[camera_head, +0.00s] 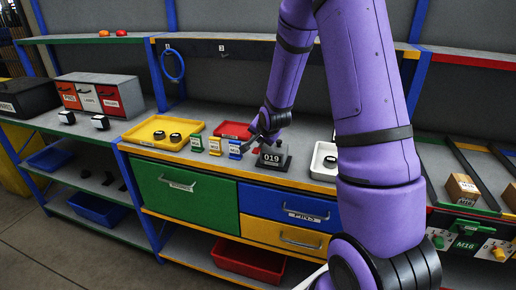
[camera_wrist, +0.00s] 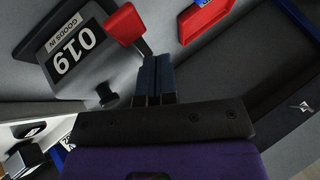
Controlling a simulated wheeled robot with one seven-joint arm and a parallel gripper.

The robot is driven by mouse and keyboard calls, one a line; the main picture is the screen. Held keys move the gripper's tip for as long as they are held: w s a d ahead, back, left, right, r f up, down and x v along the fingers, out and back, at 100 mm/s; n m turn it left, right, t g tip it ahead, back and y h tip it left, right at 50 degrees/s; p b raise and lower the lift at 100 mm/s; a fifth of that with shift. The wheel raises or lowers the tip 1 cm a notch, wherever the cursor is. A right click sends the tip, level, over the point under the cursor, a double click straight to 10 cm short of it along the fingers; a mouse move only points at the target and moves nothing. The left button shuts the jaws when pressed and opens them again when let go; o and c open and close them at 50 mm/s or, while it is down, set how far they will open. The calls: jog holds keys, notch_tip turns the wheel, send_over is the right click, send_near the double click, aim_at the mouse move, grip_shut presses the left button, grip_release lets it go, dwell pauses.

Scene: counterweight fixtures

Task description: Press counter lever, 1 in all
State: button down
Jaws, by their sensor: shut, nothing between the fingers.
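In the head view my gripper (camera_head: 252,142) is at the counter's upper left, and the lever is hard to make out there.
A yellow tray (camera_head: 140,140) with dark round pieces lies left of the counter, with several small labelled stands (camera_head: 215,147) between. A red tray (camera_head: 236,127) lies behind. A white tray (camera_head: 318,168) with dark pieces is to the right, partly behind my arm. Drawers are below.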

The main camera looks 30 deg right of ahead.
aim_at(260, 148)
jog(key=shift+f, duration=0.15)
dwell(0.5)
jog(key=shift+f, duration=0.25)
jog(key=shift+s+f, duration=0.1)
jog(key=shift+f, duration=0.95)
dwell(1.3)
jog(key=shift+s+a+f, duration=0.25)
jog(key=shift+s+f, duration=0.15)
jog(key=shift+f, duration=0.3)
dwell(0.6)
jog(key=shift+r, duration=0.1)
dwell(0.5)
jog(key=shift+w+d+r, duration=0.15)
jog(key=shift+w+r, duration=0.15)
jog(key=shift+r, duration=0.2)
jog(key=shift+w+d+r, duration=0.1)
jog(key=shift+r, duration=1)
jog(key=shift+w+d+r, duration=0.15)
jog(key=shift+r, duration=2.3)
